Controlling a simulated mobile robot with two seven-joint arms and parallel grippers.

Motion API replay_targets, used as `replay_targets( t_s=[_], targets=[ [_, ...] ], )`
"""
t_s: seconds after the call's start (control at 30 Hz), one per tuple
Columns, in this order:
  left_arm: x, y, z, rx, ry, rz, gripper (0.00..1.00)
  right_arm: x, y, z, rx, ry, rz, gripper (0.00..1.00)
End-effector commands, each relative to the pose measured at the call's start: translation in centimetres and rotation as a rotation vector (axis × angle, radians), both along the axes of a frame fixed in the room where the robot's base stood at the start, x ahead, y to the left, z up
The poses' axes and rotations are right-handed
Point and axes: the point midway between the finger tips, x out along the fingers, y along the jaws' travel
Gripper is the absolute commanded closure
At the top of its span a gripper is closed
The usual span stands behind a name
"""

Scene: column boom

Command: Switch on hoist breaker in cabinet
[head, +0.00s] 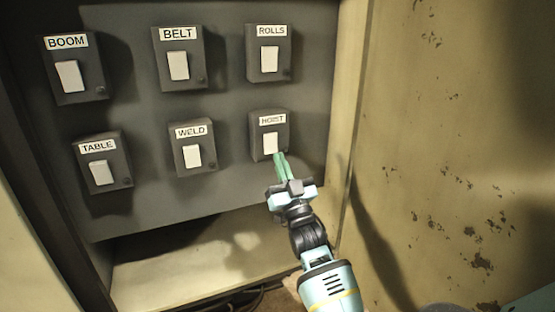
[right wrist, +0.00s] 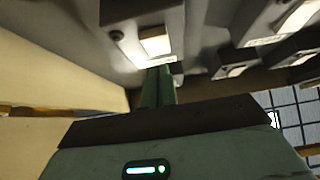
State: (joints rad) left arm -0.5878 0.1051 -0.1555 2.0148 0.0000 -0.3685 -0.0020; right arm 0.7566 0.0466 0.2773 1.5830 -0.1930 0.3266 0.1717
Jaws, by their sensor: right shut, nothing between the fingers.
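The hoist breaker (head: 257,140) is a dark box with a "HOIST" label and a pale rocker switch (head: 270,143), at the lower right of the panel in the head view. My right gripper (head: 279,157) is shut and empty, its green fingers just below the rocker's lower edge. In the right wrist view, the fingers (right wrist: 158,75) point at the breaker, whose pale rocker (right wrist: 155,42) shows just beyond them. I cannot tell whether the fingertips touch it, nor which way the rocker is set. My left gripper is not in view.
Other breakers are labelled BOOM (head: 69,78), BELT (head: 178,66), ROLLS (head: 269,59), TABLE (head: 101,172) and WELD (head: 192,158). The cabinet's right wall (head: 346,120) stands close beside the hoist breaker. Free room lies below the panel, above the cabinet floor (head: 160,275).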

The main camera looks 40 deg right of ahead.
Motion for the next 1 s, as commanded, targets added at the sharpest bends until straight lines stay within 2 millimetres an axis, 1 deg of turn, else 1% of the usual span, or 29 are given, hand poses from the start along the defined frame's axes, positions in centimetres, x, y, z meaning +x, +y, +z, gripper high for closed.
replay_targets(
  t_s=[0.03,0.1,0.3,0.73,0.87,1.0],
  targets=[
    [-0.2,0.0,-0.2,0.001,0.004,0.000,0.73,0.7,-0.2,-0.3,0.001,0.004,0.000,1.00],
    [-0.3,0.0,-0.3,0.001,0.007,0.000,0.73,1.3,-0.4,-0.4,0.002,0.004,-0.001,1.00],
    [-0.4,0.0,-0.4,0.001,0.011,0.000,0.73,2.5,-0.6,-0.6,0.001,0.004,0.000,1.00],
    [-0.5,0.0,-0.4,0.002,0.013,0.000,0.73,2.8,-0.7,-0.7,0.001,0.003,0.000,1.00],
    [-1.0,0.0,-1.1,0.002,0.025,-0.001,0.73,3.4,-0.9,-1.3,-0.001,0.002,0.000,1.00],
    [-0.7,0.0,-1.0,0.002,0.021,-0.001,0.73,3.4,-0.8,-1.1,0.000,0.001,0.000,1.00]
  ],
)
